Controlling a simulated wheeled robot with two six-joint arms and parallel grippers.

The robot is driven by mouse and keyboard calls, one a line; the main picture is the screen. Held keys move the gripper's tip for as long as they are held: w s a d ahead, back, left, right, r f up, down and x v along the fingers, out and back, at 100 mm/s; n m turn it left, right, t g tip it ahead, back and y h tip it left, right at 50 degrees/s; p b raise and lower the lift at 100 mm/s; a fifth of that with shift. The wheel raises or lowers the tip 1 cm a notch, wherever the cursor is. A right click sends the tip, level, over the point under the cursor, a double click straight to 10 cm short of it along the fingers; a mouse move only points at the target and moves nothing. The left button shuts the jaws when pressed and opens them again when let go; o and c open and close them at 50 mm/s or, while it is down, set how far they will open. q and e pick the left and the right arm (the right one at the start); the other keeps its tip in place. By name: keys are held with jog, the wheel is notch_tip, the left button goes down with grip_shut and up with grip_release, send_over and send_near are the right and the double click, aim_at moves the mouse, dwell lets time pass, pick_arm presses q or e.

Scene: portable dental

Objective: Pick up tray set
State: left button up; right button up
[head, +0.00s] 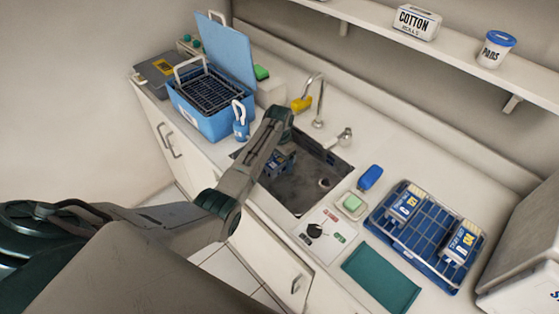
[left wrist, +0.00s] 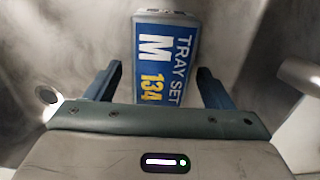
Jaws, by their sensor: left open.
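A tray set (left wrist: 165,58), a grey case with a blue and white label reading "TRAY SET M 134", lies in the sink in the left wrist view. My left gripper (left wrist: 160,72) is open, with one finger on each side of the case; I cannot tell whether they touch it. In the head view my left gripper (head: 279,163) reaches down into the sink (head: 291,196), and the arm hides part of it. Two similar labelled cases, one on the left (head: 406,204) and one on the right (head: 462,241), sit on a blue rack (head: 428,235). My right gripper is not in view.
A blue open-lidded box (head: 205,118) with a wire basket stands left of the sink. A faucet (head: 319,105) rises behind it. A teal mat (head: 382,278), a green sponge (head: 352,203) and a blue item (head: 370,177) lie right of the sink.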

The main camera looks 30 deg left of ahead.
pick_arm(q)
jog(key=shift+f, duration=0.15)
jog(key=shift+c, duration=0.2)
jog(key=c, duration=1.3)
